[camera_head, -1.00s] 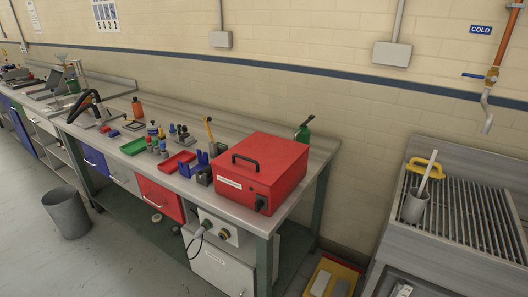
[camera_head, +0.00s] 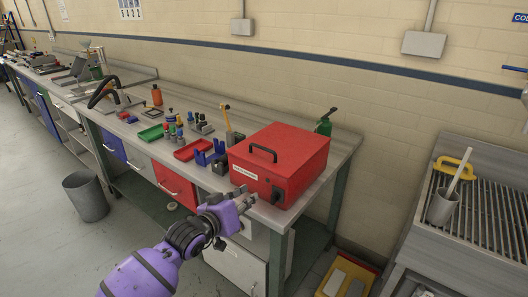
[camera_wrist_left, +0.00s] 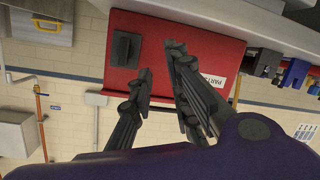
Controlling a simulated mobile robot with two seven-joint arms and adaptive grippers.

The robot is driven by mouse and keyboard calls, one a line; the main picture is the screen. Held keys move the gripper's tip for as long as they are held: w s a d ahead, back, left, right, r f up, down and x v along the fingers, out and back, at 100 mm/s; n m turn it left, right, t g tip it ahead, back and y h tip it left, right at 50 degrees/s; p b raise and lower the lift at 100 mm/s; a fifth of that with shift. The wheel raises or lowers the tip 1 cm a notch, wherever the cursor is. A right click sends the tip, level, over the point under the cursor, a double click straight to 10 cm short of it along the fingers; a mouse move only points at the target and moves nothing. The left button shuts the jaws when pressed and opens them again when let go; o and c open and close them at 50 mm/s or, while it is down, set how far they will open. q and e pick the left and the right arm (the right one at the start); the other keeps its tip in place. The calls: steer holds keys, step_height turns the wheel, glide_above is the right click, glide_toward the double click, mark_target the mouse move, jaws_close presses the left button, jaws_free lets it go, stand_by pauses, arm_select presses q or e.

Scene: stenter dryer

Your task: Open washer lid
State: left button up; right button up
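The washer is a red box (camera_head: 300,150) on the right end of the workbench, with its lid down. A black handle (camera_head: 262,153) stands on the lid, and a white label and a black fitting (camera_head: 277,195) are on its front. My left gripper (camera_head: 247,198) is in front of the box, low and near the bench's front edge, with a purple arm behind it. In the left wrist view, upside down, my fingers (camera_wrist_left: 161,62) are apart with nothing between them, before the red box face (camera_wrist_left: 195,30). My right gripper is out of view.
Blue holders (camera_head: 208,155), a red tray (camera_head: 193,150) and several small bottles stand left of the washer. A green can (camera_head: 325,122) stands behind it. A grated sink (camera_head: 490,205) is at the right, and a grey bin (camera_head: 86,198) is on the floor.

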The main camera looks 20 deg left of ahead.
mark_target(262, 148)
arm_select(q)
steer(key=w+r, duration=0.1)
steer(key=r, duration=0.1)
steer(key=w+r+n, duration=0.1)
steer(key=w+r, duration=0.1)
steer(key=w+a+r+n, duration=0.1)
steer(key=r, duration=0.1)
steer(key=shift+w+r+t, duration=0.3)
steer(key=shift+w+r, duration=0.1)
step_height(262, 148, up, 5)
steer(key=w+a+n+h, duration=0.1)
steer(key=w+n, duration=0.2)
steer(key=n, duration=0.2)
steer(key=w+n, duration=0.1)
steer(key=w, duration=0.1)
steer(key=w+d+f+n, duration=0.1)
steer(key=w+n, duration=0.1)
steer(key=w+d+f+n+b, duration=0.1)
steer(key=w+n, duration=0.1)
steer(key=shift+w+d+f, duration=0.2)
steer(key=shift+w, duration=0.05)
steer(key=shift+c, duration=0.4)
jaws_close()
